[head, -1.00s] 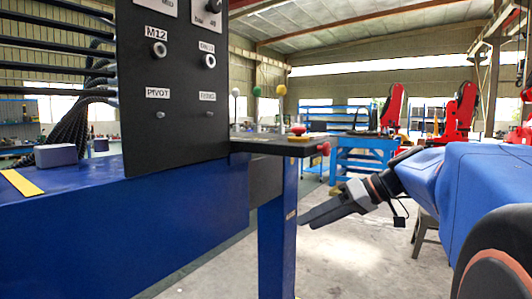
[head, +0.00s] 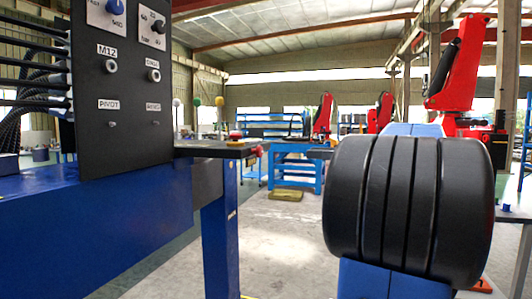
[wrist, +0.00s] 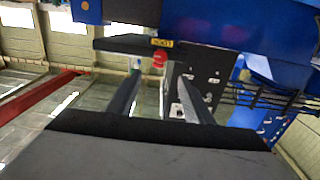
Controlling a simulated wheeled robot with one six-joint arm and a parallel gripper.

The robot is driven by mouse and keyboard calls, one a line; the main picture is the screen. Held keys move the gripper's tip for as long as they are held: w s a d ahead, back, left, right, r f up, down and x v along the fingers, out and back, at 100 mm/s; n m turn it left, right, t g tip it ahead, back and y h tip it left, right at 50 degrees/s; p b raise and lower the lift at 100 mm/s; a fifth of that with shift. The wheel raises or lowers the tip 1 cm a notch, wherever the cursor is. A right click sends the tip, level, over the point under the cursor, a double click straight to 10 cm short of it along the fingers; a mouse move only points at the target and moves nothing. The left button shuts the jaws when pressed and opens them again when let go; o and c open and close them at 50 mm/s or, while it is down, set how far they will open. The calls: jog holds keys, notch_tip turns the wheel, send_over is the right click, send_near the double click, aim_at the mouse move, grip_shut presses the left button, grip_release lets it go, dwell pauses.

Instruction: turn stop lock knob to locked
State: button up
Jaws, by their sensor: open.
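A small red knob (head: 258,150) sticks out from the front edge of a dark shelf (head: 215,151) on the blue stand in the head view. I take it to be the stop lock knob; its setting is too small to read. In the wrist view, which looks turned over, the red knob (wrist: 160,59) shows under a yellow label (wrist: 161,42). My gripper (wrist: 160,76) is open, its two dark fingers pointing toward the shelf. The knob appears between the fingertips in the picture, apparently beyond them, with nothing held. In the head view the gripper does not show.
A black control panel (head: 118,95) with knobs and fittings stands left of the shelf. A red-topped button (head: 236,134) on yellow and several ball-topped levers are on or behind the shelf. A blue bench (head: 295,172) stands behind. Floor right of the stand is clear.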

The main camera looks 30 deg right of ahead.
aim_at(261, 151)
jog(key=x, duration=1.6)
jog(key=shift+w+a, duration=0.15)
jog(key=c, duration=1)
